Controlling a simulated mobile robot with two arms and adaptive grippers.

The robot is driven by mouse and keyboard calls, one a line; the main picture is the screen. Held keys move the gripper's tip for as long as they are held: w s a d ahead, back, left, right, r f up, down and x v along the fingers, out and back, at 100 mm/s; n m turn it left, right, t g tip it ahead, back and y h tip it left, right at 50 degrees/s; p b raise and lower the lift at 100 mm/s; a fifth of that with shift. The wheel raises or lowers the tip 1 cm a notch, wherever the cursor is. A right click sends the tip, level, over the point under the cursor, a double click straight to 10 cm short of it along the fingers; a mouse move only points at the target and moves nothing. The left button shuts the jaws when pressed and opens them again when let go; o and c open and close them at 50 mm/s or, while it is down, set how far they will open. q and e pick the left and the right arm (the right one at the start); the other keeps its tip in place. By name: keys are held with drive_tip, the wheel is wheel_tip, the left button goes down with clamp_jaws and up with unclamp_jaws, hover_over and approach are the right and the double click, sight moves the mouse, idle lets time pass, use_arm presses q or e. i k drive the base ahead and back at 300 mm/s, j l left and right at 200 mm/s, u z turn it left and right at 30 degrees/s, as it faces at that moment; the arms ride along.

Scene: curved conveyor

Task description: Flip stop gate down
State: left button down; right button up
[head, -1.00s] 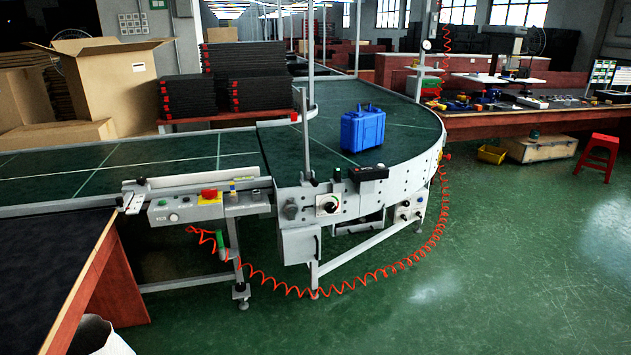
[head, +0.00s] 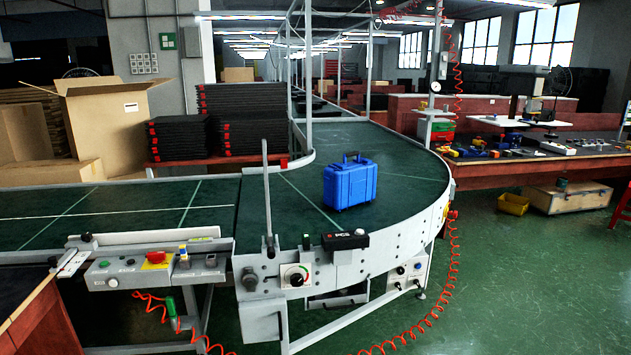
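A thin grey upright bar (head: 266,195), which looks like the stop gate, stands at the near edge of the curved conveyor (head: 290,215). It is close to vertical, and its lower end meets the conveyor's side frame. A blue case (head: 350,183) stands upright on the green belt, to the right of the bar and apart from it. Neither my left nor my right gripper is in view.
A control box with a red button (head: 155,258) and a dial panel (head: 296,276) are on the near side. A coiled red hose (head: 440,305) hangs to the floor. Black trays (head: 240,120) stand behind the belt.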

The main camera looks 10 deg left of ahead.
sight(271, 250)
drive_tip(key=i+j+z, duration=0.1)
drive_tip(key=i, duration=0.45)
drive_tip(key=i+j+z, duration=0.15)
drive_tip(key=i, duration=0.35)
drive_tip(key=i+j+z, duration=0.1)
drive_tip(key=i+j, duration=0.25)
drive_tip(key=i, duration=0.2)
drive_tip(key=i+j, duration=0.1)
drive_tip(key=j, duration=0.4)
drive_tip(key=i+z, duration=0.05)
